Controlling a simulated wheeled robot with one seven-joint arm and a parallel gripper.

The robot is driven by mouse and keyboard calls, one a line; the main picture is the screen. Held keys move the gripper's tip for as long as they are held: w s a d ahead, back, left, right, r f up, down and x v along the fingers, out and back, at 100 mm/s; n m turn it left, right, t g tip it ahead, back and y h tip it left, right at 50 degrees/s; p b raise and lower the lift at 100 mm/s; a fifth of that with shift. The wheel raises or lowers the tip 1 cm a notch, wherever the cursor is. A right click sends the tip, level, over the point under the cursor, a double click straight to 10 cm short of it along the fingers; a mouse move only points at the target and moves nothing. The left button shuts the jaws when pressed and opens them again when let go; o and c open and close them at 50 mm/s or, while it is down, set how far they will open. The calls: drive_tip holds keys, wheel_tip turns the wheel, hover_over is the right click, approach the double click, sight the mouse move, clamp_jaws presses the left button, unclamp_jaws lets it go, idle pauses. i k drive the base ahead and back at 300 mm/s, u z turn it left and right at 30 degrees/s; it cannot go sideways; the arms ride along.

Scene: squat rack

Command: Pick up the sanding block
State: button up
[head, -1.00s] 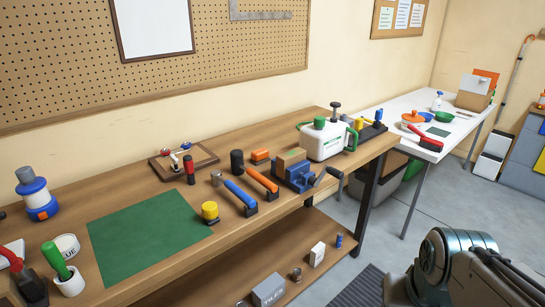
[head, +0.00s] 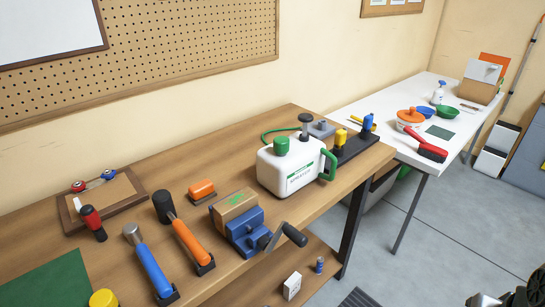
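What looks like the sanding block (head: 202,188) is a small orange block with a dark underside. It lies on the wooden workbench (head: 275,122), behind the blue vise and to the right of the black-headed mallet. Its top and front are in clear view, and nothing covers it. My gripper is not in view. Only small dark pieces of my arm show at the bottom right corner, well away from the block.
The blue vise (head: 246,232) clamps a wooden block, its handle jutting right. A mallet (head: 188,241) and hammer (head: 150,265) lie left. A white sprayer (head: 290,168) stands right. A white table (head: 385,108) and open floor (head: 440,225) lie beyond.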

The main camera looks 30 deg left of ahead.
sight(200, 192)
drive_tip(key=u, duration=0.3)
drive_tip(key=i, duration=0.85)
drive_tip(key=u, duration=1.3)
drive_tip(key=i, duration=0.45)
drive_tip(key=u, duration=0.4)
